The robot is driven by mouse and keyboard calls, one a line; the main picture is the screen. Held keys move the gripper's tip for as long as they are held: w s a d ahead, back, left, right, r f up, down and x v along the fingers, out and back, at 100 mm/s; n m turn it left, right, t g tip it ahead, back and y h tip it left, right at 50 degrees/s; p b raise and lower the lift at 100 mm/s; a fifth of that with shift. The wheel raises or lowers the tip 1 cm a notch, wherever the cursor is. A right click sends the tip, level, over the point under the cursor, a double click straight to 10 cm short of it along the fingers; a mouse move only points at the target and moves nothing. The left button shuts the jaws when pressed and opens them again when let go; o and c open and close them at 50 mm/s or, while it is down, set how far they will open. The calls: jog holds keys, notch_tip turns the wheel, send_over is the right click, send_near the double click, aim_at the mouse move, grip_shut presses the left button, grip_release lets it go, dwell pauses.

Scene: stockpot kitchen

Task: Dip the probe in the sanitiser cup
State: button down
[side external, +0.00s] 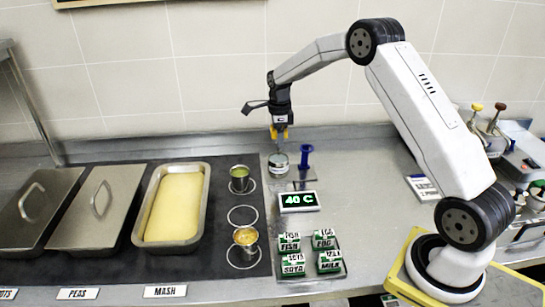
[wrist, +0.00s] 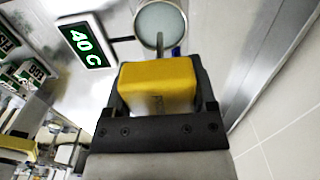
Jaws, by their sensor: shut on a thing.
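My gripper (side external: 279,133) is shut on the yellow handle of the probe (wrist: 158,86), which carries partly readable lettering. The probe hangs downward above the small metal sanitiser cup (side external: 278,168). In the wrist view, the thin probe shaft reaches over the cup's round opening and pale liquid (wrist: 160,20). The tip is at or over the cup's mouth; I cannot tell whether it touches the liquid. A blue upright holder (side external: 305,155) stands just right of the cup.
A display reading 40 C (side external: 298,201) stands in front of the cup. Several green allergen boxes (side external: 311,255) are nearer the front. Left are a green-filled cup (side external: 239,180), a yellow-filled cup (side external: 246,239) and the mash pan (side external: 174,205). The wall is close behind.

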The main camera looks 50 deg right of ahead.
jog(key=shift+r, duration=2.3)
